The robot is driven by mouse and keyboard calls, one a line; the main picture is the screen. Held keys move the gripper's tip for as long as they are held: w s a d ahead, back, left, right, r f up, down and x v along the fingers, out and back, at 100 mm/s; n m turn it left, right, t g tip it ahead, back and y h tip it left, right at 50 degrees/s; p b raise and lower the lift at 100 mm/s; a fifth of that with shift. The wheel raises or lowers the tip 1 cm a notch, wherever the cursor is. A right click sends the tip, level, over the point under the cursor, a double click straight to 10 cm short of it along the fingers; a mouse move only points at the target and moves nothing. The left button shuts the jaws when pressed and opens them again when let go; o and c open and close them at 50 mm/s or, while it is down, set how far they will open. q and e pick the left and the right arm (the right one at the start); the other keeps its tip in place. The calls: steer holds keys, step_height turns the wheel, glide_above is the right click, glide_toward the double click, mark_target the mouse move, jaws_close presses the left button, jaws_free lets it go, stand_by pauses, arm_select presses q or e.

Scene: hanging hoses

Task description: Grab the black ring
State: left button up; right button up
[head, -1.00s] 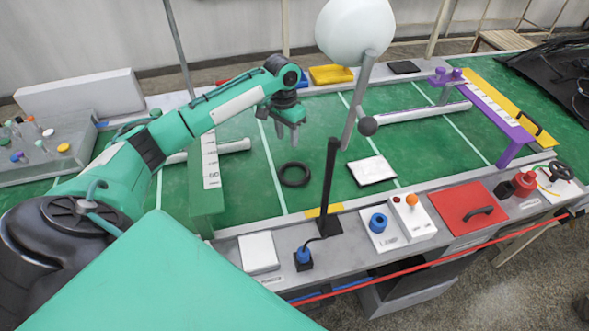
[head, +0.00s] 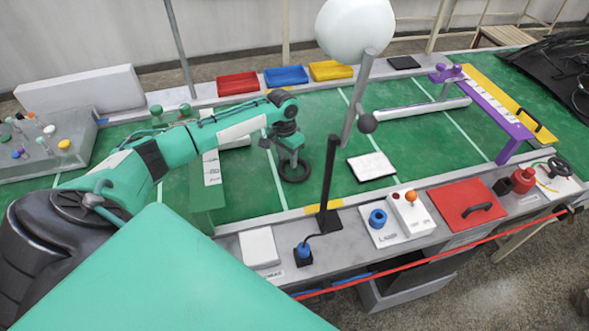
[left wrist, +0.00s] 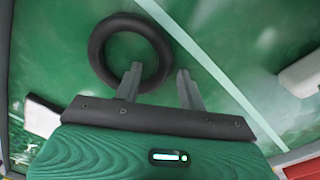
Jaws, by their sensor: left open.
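The black ring (head: 295,178) lies flat on the green table top in the head view. My left gripper (head: 287,160) is lowered over the ring's far side, and its fingers partly cover the rim. In the left wrist view the ring (left wrist: 96,48) lies beyond the fingers. My left gripper (left wrist: 158,80) is open there. One finger overlaps the ring's near rim and the other is to the right of the ring. I cannot tell if either finger touches it. My right gripper is not in view.
A black post (head: 328,185) stands just right of the ring. A white pad (head: 371,166) lies further right. A green stand (head: 207,195) is to the left. Red (head: 238,83), blue (head: 286,76) and yellow (head: 331,70) trays line the back edge.

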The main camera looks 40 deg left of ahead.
arm_select(q)
jaws_close()
steer(key=shift+r, duration=0.15)
